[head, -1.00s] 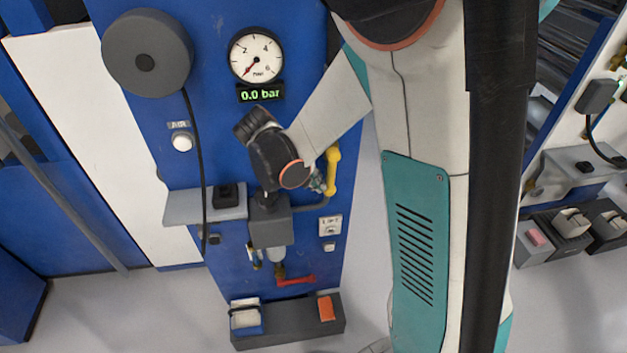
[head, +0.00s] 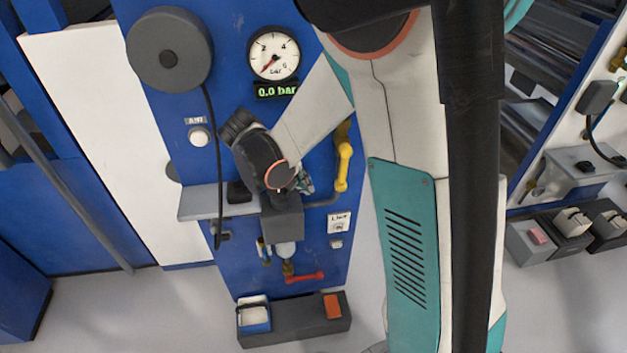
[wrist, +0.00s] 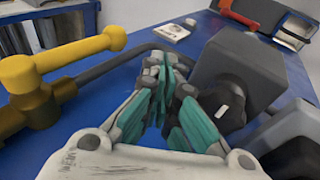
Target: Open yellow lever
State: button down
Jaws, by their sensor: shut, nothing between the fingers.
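The yellow lever (head: 343,168) is on the blue panel, right of my wrist, its handle pointing roughly down along the panel in the head view. In the wrist view the lever (wrist: 80,52) is at the left, with a round knob at its end and a brass-yellow valve body at its base. My gripper (wrist: 165,72) is shut and empty, its teal fingers together. It is to the right of the lever in the wrist view, apart from it, between the lever and a grey block. In the head view my gripper (head: 304,184) is partly hidden by my wrist.
A grey block with a dark knob (wrist: 235,75) is close right of my fingers. A grey pipe runs from the valve behind them. A red lever (head: 305,277) is lower on the panel. A gauge (head: 273,54) hangs above, over a display reading 0.0 bar.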

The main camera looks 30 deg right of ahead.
jog(key=shift+w+a+r, duration=0.1)
jog(key=shift+w+a, duration=0.1)
jog(key=shift+a, duration=0.35)
jog(key=a+p, duration=0.1)
jog(key=a, duration=0.5)
jog(key=shift+w, duration=0.3)
jog(key=shift+a+r, duration=0.1)
jog(key=shift+r, duration=0.1)
jog(key=s+r+n+t+y, duration=0.3)
jog(key=s+r+t+y, duration=0.3)
jog(key=s+r, duration=0.7)
jog(key=s+b, duration=0.1)
jog(key=s, duration=0.3)
jog(key=shift+s+d+r+t+y, duration=0.25)
jog(key=shift+d+t+y, duration=0.05)
jog(key=shift+d+t, duration=0.1)
